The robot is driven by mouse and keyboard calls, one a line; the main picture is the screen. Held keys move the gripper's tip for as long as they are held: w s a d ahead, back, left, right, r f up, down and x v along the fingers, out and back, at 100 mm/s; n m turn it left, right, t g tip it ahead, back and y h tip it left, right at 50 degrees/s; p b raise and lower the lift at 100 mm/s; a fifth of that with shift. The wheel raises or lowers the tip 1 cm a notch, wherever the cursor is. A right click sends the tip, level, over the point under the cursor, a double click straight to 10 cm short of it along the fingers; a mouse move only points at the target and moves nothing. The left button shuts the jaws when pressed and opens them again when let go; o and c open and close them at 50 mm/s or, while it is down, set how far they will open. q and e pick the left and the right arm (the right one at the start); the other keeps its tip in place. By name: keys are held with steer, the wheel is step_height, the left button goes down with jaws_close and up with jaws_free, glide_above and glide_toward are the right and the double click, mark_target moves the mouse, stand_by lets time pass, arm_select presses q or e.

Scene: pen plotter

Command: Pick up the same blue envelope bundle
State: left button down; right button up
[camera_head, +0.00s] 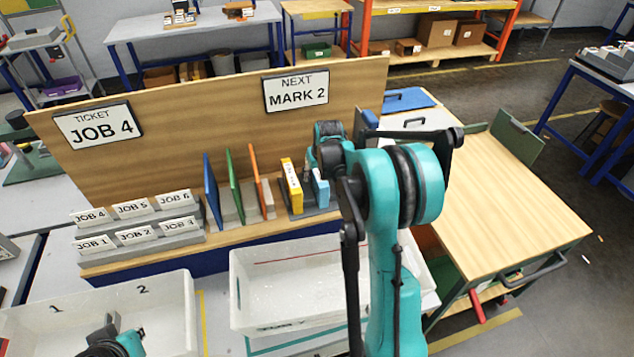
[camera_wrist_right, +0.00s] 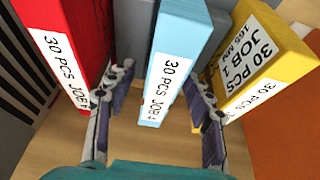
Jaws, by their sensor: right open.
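The light blue envelope bundle (camera_wrist_right: 175,50), labelled "30 PCS JOB 4", stands upright in the middle of the right wrist view. In the head view its light blue face (camera_head: 321,188) shows beside the yellow bundle (camera_head: 291,186). My right gripper (camera_wrist_right: 160,82) is open, with one finger on each side of the blue bundle; gaps show between the fingers and its labelled face. In the head view the right arm covers much of the gripper. Part of my left arm shows at the bottom left; its gripper fingers are not visible.
A red bundle (camera_wrist_right: 68,45) and the yellow bundle (camera_wrist_right: 262,55) flank the blue one closely. Blue, green and orange dividers (camera_head: 254,180) stand to the left in the head view. A backboard (camera_head: 200,110) rises behind. A white bin (camera_head: 290,290) sits in front.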

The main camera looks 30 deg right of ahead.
steer(key=shift+w+f, duration=0.25)
steer(key=shift+f, duration=0.35)
jaws_close()
steer(key=shift+r, duration=0.1)
